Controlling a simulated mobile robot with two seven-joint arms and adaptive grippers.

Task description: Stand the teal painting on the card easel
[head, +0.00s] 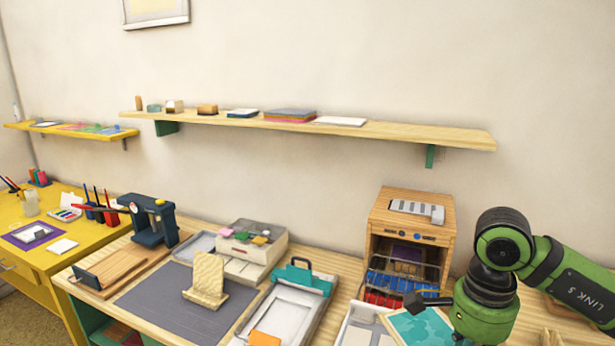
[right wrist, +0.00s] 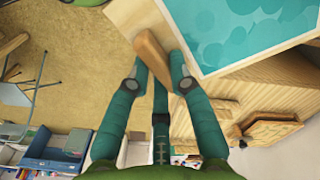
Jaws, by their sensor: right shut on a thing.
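The teal painting (head: 420,326), patterned with darker teal spots and edged in pale border, lies at the lower right of the head view, partly behind my right arm. It also shows at the top right of the right wrist view (right wrist: 245,28). The wooden card easel (head: 207,278) stands on the grey mat, and nothing shows standing on it. My right gripper (head: 420,298) is above and beside the painting. In the wrist view its fingers (right wrist: 153,78) are closed around a brown wooden piece (right wrist: 152,56); whether this joins the painting is unclear. My left gripper is not in view.
A teal-clipped tray (head: 283,308) and a wooden cabinet (head: 411,240) stand between the easel and my right arm. A grey box with coloured pads (head: 250,245) is behind the easel. The grey mat (head: 160,305) has free room around the easel.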

